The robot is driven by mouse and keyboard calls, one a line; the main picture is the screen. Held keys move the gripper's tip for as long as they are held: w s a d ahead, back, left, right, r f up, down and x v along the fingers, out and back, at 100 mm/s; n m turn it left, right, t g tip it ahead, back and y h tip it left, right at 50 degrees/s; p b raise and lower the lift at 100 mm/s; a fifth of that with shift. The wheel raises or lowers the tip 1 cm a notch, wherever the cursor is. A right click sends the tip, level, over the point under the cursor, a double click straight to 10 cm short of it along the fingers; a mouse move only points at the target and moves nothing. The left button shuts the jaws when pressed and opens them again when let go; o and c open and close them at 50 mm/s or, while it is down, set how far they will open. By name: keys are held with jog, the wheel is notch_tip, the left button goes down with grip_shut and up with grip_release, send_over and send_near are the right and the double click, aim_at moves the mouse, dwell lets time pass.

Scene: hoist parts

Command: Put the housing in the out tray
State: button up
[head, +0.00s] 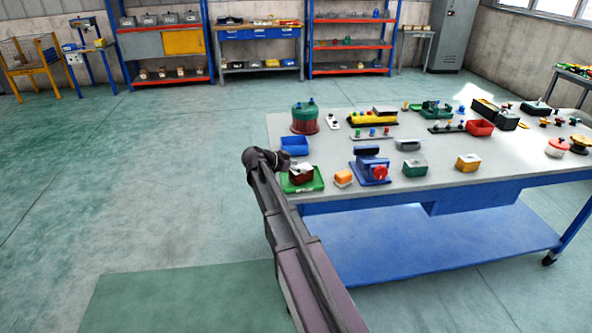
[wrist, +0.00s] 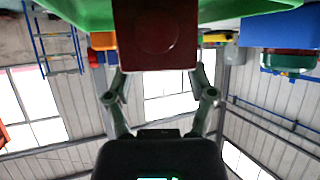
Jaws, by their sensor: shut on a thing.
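A dark red block, which I take for the housing (wrist: 155,36), is between the fingers of my gripper (wrist: 160,82) in the wrist view. The fingers are shut on its sides. In the head view the dark red block (head: 301,175) is at the green tray (head: 313,185) on the near left corner of the table, under the end of my arm. My gripper is mostly hidden there. The green tray (wrist: 80,12) fills the top of the wrist view, right by the block. I cannot tell whether the block touches the tray floor. No label shows which tray is the out tray.
A blue tray (head: 294,151) stands just behind the green tray on the table (head: 440,178). An orange and white block (head: 343,178) and a blue machine with a red knob (head: 371,172) stand to the right. Bare table lies between the scattered parts.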

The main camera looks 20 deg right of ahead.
jog(key=shift+f, duration=0.15)
jog(key=o, duration=1.3)
jog(key=shift+c, duration=0.2)
jog(key=shift+r, duration=0.25)
jog(key=shift+a+r, duration=0.2)
jog(key=shift+a, duration=0.05)
jog(key=p+v, duration=0.5)
jog(key=v, duration=0.6)
jog(key=shift+a+p, duration=0.15)
jog(key=shift+p, duration=0.25)
jog(key=shift+s, duration=0.15)
